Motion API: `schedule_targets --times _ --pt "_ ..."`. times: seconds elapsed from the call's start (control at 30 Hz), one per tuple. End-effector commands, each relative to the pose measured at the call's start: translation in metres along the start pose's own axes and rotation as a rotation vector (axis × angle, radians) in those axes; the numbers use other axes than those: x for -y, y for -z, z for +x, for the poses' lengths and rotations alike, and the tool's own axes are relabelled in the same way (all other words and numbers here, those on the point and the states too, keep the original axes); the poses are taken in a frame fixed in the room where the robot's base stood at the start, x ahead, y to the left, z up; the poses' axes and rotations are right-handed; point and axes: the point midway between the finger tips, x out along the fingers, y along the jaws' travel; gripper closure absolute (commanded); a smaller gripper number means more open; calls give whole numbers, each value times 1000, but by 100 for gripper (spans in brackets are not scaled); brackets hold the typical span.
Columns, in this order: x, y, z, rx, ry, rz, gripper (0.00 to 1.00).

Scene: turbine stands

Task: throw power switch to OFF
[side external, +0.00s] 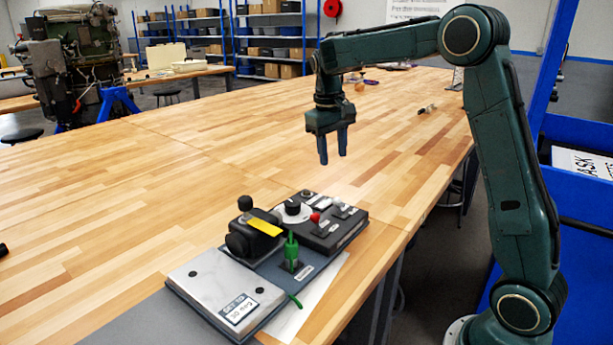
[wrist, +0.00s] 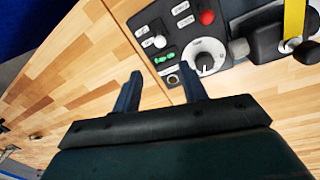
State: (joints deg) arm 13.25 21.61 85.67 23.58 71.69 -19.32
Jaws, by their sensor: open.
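A black control box (side external: 318,240) stands on the wooden table. On it are a red-capped switch (side external: 315,218), a white-capped switch (side external: 337,206) and a black dial on a white disc (side external: 292,208). The wrist view shows the red cap (wrist: 207,17), white cap (wrist: 160,41) and dial (wrist: 204,57). The labels are too small to read, so I cannot tell which is the power switch or its position. My gripper (side external: 332,157) is open and empty, above the table beyond the box. In the wrist view, the box lies past its fingertips (wrist: 160,72).
A grey plate (side external: 210,280) with a green lever (side external: 291,250) adjoins the box. A black device with a yellow strip (side external: 264,226) rises beside the dial. The wooden table (side external: 200,170) is broadly clear behind. A blue cart (side external: 585,235) stands at the right.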

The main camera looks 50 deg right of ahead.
Motion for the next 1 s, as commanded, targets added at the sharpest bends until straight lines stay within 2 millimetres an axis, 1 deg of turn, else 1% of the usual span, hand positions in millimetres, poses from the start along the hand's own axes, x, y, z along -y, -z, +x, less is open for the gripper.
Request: schedule_targets --times 0.17,0.6,0.7,0.83,1.0 --pt "0 -1 22 4 1 -1 57" --pt "0 -1 90 5 1 0 57" --pt "0 -1 102 3 2 0 57" --pt "0 -1 114 3 2 0 57" --pt "0 -1 121 1 2 0 57"
